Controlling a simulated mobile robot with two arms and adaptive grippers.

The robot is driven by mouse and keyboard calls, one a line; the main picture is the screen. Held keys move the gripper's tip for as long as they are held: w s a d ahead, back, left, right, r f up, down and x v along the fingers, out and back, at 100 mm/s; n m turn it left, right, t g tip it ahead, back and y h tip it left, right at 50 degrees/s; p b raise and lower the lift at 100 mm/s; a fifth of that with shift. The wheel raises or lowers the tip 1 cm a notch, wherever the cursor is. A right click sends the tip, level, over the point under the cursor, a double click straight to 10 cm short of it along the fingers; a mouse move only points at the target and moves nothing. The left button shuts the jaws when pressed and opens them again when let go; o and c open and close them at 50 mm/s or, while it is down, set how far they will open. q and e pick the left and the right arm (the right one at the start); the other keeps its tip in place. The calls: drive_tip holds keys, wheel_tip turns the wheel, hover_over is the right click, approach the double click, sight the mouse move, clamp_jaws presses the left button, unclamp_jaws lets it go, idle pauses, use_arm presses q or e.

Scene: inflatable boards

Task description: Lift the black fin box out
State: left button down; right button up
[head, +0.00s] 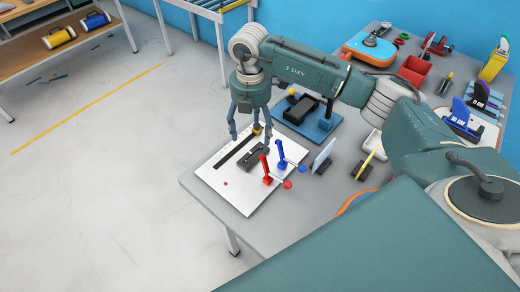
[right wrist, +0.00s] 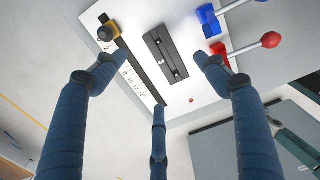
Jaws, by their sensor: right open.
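The black fin box (head: 252,157) is a short dark slotted block lying on a white board (head: 217,180) at the table's near left corner. It also shows in the right wrist view (right wrist: 165,50), with a long slot along its top. My right gripper (head: 250,140) points down above the board. Its three blue fingers (right wrist: 162,78) are spread, and the fin box shows between and beyond the tips. Nothing is held. My left gripper is out of view.
A black strip with markings (head: 236,147) lies left of the fin box, with a yellow-and-black item (right wrist: 107,30) at its end. Red (head: 266,170) and blue (head: 281,155) upright clamps stand close on the right. Boards and tools fill the table behind.

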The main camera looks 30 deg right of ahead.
sight(252, 153)
drive_tip(key=f, duration=0.1)
drive_tip(key=a+f, duration=0.1)
drive_tip(key=f, duration=0.1)
drive_tip(key=shift+s+f+p, duration=0.1)
drive_tip(key=shift+s+p, duration=0.05)
drive_tip(key=shift+p, duration=0.2)
drive_tip(key=shift+f, duration=0.25)
wheel_tip(252, 153, down, 4)
drive_tip(key=p, duration=0.2)
drive_tip(key=shift+d+f+p, duration=0.15)
drive_tip(key=shift+f+p, duration=0.1)
drive_tip(key=shift+p, duration=0.05)
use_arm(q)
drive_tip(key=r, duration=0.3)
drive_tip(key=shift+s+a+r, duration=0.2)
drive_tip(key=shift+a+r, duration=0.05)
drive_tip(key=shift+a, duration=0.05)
use_arm(e)
drive_tip(key=shift+f, duration=0.4)
drive_tip(key=c, duration=1)
drive_tip(key=shift+c, duration=1.4)
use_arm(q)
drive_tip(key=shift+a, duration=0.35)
